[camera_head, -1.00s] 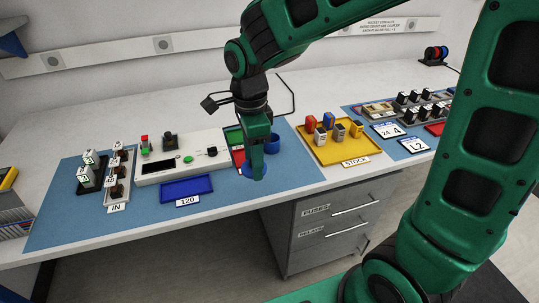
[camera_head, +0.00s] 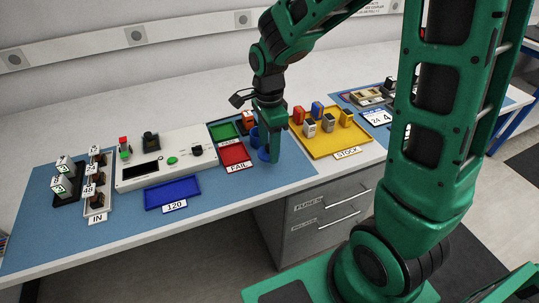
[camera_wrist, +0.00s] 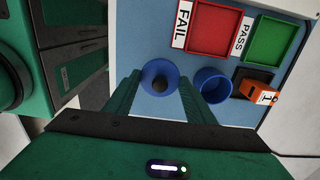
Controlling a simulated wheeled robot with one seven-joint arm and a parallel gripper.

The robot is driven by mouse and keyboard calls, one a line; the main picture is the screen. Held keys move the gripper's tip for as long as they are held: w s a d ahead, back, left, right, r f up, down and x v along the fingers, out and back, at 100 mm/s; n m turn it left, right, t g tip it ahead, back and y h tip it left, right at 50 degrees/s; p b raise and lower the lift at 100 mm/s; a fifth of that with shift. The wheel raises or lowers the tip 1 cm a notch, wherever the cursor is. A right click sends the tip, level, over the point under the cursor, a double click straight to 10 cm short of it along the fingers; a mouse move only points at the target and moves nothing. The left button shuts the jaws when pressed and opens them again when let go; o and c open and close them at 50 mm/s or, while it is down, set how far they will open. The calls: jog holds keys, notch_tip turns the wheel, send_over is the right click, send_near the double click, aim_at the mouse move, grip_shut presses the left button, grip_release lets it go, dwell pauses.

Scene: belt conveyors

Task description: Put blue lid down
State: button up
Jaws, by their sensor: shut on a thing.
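The blue lid (camera_wrist: 148,70) is a round disc with a dark knob in the middle. In the wrist view it sits between the two green fingers of my gripper (camera_wrist: 158,86), which is shut on the knob. In the head view my gripper (camera_head: 272,158) points down over the blue mat, and the lid (camera_head: 262,155) shows partly behind the fingers. The lid is close to the mat; I cannot tell whether it touches. An open blue cup (camera_wrist: 213,84) stands just right of the lid in the wrist view, apart from it.
The red FAIL tray (camera_head: 236,155) and green PASS tray (camera_head: 222,131) lie left of my gripper. The yellow STOCK tray (camera_head: 345,143) with several parts lies right. An orange block (camera_wrist: 258,92) stands beyond the cup. The blue 120 tray (camera_head: 172,190) is at the front left.

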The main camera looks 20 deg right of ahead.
jog(key=shift+w+d+f, duration=0.1)
jog(key=shift+d+f, duration=0.3)
jog(key=shift+d, duration=0.05)
jog(key=shift+f, duration=1.9)
jog(key=o, duration=1)
jog(key=shift+f, duration=0.1)
notch_tip(320, 180, up, 12)
jog(key=shift+r, duration=0.15)
